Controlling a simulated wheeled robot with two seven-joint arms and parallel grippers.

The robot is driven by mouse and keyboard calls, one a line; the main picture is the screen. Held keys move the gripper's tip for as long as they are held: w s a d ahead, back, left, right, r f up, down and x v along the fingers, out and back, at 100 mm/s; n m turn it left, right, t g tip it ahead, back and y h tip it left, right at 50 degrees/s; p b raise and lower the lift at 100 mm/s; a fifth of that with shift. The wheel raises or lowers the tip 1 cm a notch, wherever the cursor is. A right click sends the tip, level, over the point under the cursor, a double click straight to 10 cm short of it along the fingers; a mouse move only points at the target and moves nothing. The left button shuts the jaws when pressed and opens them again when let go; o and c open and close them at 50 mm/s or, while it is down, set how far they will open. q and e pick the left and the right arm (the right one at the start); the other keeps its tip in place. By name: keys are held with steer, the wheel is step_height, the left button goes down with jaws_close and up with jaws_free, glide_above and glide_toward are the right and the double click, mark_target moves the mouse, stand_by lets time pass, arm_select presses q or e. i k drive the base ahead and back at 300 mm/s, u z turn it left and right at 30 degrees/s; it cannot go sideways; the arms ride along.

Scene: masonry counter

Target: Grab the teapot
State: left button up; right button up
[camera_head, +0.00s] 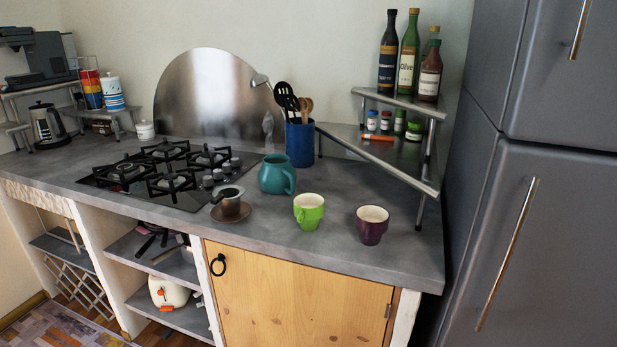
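No vessel here is plainly a teapot. A metal kettle (47,126) with a black handle stands upright at the far left of the counter. A rounded teal jug (276,175) with its handle on the right stands upright near the middle, right of the stove. A small dark vessel (229,201) with a grey top sits on a brown saucer (231,214) in front of the stove; its exact kind is hard to tell. Neither of my grippers is in view, and nothing is seen touching these vessels.
A green mug (309,211) and a dark purple mug (372,225) stand at the front right of the counter (405,262). A gas stove (165,174) lies left of the jug. A blue utensil holder (299,143) and corner shelf (385,160) stand behind. A grey fridge (545,230) bounds the right.

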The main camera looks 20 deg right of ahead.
mark_target(276, 175)
steer(key=z, duration=0.55)
steer(key=i, duration=0.65)
steer(key=z, duration=0.15)
